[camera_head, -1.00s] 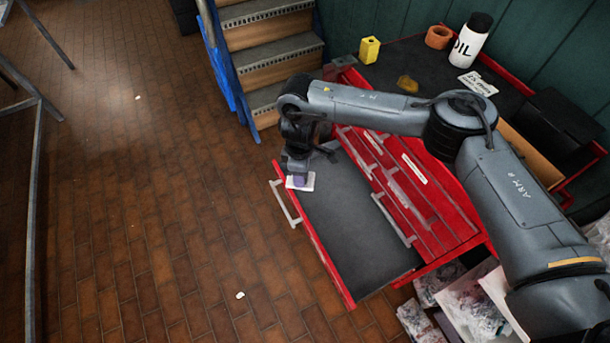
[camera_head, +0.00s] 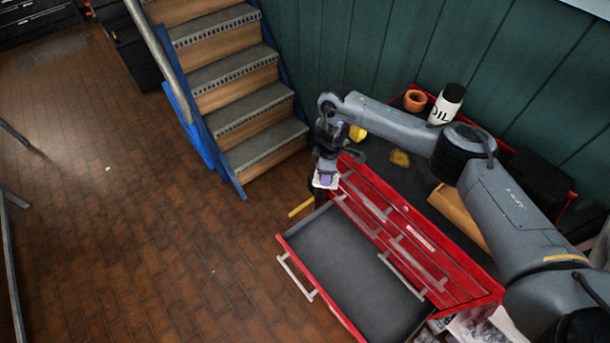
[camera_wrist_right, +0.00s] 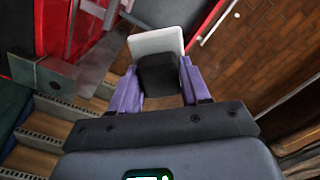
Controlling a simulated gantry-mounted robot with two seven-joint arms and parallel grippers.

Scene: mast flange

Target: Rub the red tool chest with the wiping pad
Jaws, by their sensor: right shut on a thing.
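The red tool chest (camera_head: 437,236) stands at the right in the head view, its bottom drawer (camera_head: 350,268) pulled out and empty. My right gripper (camera_head: 326,176) is near the chest's far left corner, beside the drawer fronts. In the right wrist view its purple fingers (camera_wrist_right: 158,80) are shut on the black block of the wiping pad (camera_wrist_right: 156,43). The pad's white plate points away from the gripper and also shows in the head view (camera_head: 325,184). I cannot tell whether the pad touches the chest. My left gripper is not in view.
On the chest top are an oil bottle (camera_head: 446,104), an orange ring-shaped thing (camera_head: 414,100), a yellow block (camera_head: 357,133) and a yellowish lump (camera_head: 400,158). Stairs (camera_head: 240,110) with a blue side rise behind left. The tiled floor (camera_head: 150,240) is mostly clear.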

